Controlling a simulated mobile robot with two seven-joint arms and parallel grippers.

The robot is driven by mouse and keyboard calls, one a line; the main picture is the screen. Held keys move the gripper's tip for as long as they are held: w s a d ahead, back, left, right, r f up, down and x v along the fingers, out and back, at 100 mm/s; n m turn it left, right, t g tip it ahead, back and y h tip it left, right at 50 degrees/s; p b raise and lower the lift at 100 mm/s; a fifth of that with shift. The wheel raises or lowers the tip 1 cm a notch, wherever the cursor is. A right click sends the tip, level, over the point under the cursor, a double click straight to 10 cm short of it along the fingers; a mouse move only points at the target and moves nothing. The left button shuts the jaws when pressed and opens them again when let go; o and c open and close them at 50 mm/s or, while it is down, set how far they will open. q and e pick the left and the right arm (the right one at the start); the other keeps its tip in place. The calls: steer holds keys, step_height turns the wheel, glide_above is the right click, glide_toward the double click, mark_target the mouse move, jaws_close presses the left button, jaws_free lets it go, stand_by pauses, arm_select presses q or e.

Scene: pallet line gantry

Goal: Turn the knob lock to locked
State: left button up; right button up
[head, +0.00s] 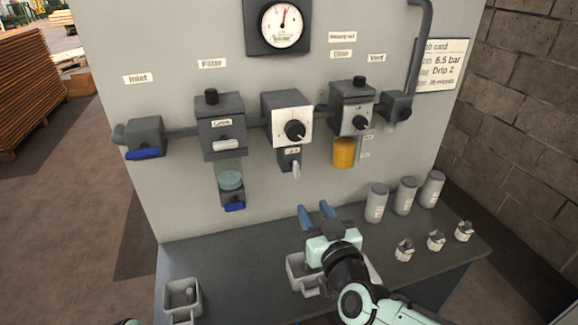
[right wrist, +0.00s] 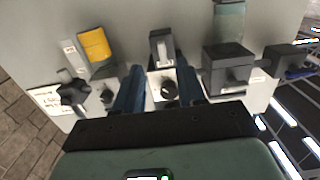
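On the panel, a white-faced block (head: 285,107) carries a round black knob (head: 295,130). Under it hangs a small dark block with a grey lever (head: 296,169) and a tiny label that I cannot read; this may be the knob lock. The right wrist view shows the same black knob (right wrist: 170,90) and grey lever (right wrist: 161,46), upside down, between my fingers in the picture. My right gripper (head: 316,208) is open and empty, below the lever and apart from it. Its blue fingers also show in the right wrist view (right wrist: 160,66). My left gripper is not in view.
Left of the block is the filter (head: 221,130), right a unit with a yellow bowl (head: 344,153) and the vent valve (head: 396,107). Grey canisters (head: 404,196) and small fittings (head: 436,241) stand on the shelf at right. A grey tray (head: 301,274) lies beside my right gripper.

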mark_target(297, 171)
steer(key=shift+t, duration=0.3)
steer(key=x, duration=0.4)
steer(key=r+x, duration=0.1)
steer(key=x, duration=0.3)
steer(key=r+x, duration=0.1)
steer(key=x, duration=0.4)
steer(key=shift+r, duration=0.2)
steer(key=shift+s, duration=0.1)
steer(key=shift+c, duration=0.4)
jaws_close()
